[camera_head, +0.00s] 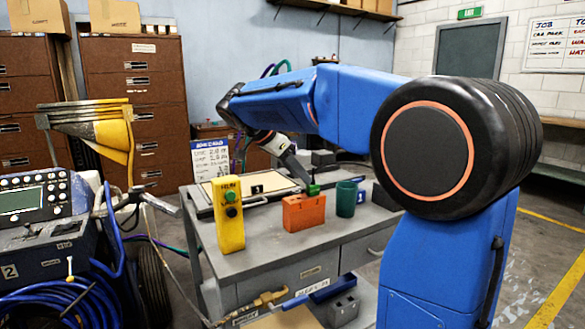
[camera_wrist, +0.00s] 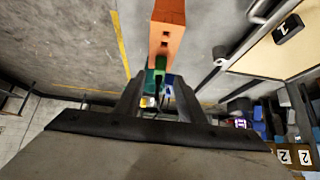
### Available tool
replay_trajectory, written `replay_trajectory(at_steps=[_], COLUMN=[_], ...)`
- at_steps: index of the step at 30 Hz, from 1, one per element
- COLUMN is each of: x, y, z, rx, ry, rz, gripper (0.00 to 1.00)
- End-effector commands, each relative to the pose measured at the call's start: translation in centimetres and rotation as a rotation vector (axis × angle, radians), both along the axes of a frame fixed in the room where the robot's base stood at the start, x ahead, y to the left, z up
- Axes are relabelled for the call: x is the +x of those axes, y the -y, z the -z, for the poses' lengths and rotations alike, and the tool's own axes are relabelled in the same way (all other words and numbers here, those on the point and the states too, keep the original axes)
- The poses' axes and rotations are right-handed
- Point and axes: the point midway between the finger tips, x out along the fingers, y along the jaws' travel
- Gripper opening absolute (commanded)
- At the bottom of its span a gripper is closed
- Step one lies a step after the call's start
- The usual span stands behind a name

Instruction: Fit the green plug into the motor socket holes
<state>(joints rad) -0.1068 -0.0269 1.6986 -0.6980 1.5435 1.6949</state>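My gripper (camera_head: 308,185) points down over the workbench, just above an orange block (camera_head: 304,212). The small green plug (camera_head: 313,190) is at its fingertips, over the right end of the block's top. In the wrist view the fingers (camera_wrist: 157,88) come close together with the green plug (camera_wrist: 160,63) between their tips, so the gripper looks shut on it. The orange block (camera_wrist: 169,22) lies just beyond the plug there and shows small dark holes. Whether the plug touches the block is not clear. No socket is clearly labelled as the motor's.
A yellow control box (camera_head: 228,213) stands left of the block, and a dark green cup (camera_head: 346,199) stands close on its right. The bench top (camera_head: 268,242) is bare in front. Left are a machine with a control panel (camera_head: 35,200) and coiled blue hoses (camera_head: 60,302).

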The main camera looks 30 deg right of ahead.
Motion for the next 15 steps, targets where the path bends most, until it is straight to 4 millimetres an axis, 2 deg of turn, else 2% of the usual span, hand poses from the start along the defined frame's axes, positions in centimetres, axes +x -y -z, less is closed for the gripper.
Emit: replay_trajectory(at_steps=[15], x=[0.0], y=[3.0], z=[3.5], rx=[0.000], ry=[-0.001], rz=[0.001], gripper=[0.36])
